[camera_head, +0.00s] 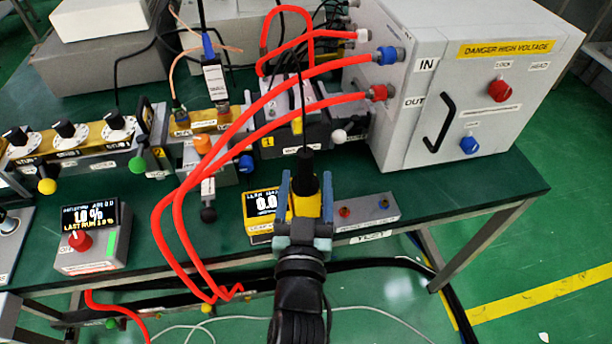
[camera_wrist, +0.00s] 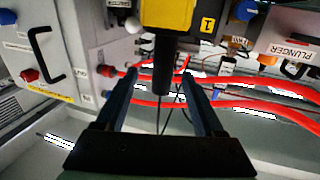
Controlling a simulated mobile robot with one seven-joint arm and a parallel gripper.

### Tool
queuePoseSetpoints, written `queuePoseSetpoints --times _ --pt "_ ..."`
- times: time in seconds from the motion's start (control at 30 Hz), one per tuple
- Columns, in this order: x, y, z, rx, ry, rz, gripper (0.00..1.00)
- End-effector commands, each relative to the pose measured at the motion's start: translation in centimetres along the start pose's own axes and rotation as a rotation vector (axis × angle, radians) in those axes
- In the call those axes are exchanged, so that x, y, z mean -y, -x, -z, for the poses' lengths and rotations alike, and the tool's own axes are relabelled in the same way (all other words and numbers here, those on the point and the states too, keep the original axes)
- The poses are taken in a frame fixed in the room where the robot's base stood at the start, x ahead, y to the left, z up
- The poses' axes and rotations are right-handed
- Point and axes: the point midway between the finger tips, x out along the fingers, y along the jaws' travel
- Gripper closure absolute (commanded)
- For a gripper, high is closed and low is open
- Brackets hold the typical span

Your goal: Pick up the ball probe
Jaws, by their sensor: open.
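A yellow-and-black handheld piece, which I take for the ball probe (camera_head: 306,206), stands upright at the front of the green bench, with a thin black cable rising from its top. I cannot make out a ball end on it. In the wrist view its black handle (camera_wrist: 162,72) shows between the fingers, with a yellow block beyond. My gripper (camera_head: 306,182) is open, with one finger on each side of the probe; it also shows in the wrist view (camera_wrist: 158,78). I cannot tell whether either finger touches it.
A display box (camera_head: 262,211) is close at left and a grey box (camera_head: 366,211) at right. Red hoses (camera_head: 190,190) loop at left, running to the large grey cabinet (camera_head: 470,80). A white-balled plunger (camera_head: 338,136) sits behind. Another display box (camera_head: 92,235) stands front left.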

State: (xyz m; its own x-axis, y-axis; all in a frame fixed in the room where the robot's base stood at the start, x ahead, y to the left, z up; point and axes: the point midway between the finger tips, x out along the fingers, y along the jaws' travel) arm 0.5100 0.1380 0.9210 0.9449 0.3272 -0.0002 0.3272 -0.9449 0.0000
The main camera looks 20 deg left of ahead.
Motion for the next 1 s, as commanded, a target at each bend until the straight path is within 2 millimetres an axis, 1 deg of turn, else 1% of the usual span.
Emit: queuePoseSetpoints --times 0.03,0.1,0.37,0.5,0.67,0.8,0.97,1.0 --pt "-0.1 -0.8 0.1 -0.001 0.000 -0.001 0.30" --pt "-0.1 -1.5 0.1 -0.001 0.001 -0.002 0.30" --pt "0.1 -3.1 0.4 -0.001 -0.001 -0.001 0.30" --pt "0.3 -5.1 0.9 -0.002 0.002 -0.002 0.30" --pt "0.4 -7.0 0.7 -0.001 0.001 0.000 0.30" --pt "0.4 -7.5 0.6 0.000 0.000 0.000 0.30" --pt "0.4 -7.5 0.5 0.000 0.000 0.000 0.30" --pt "0.4 -7.4 0.5 0.000 0.000 -0.001 0.32"
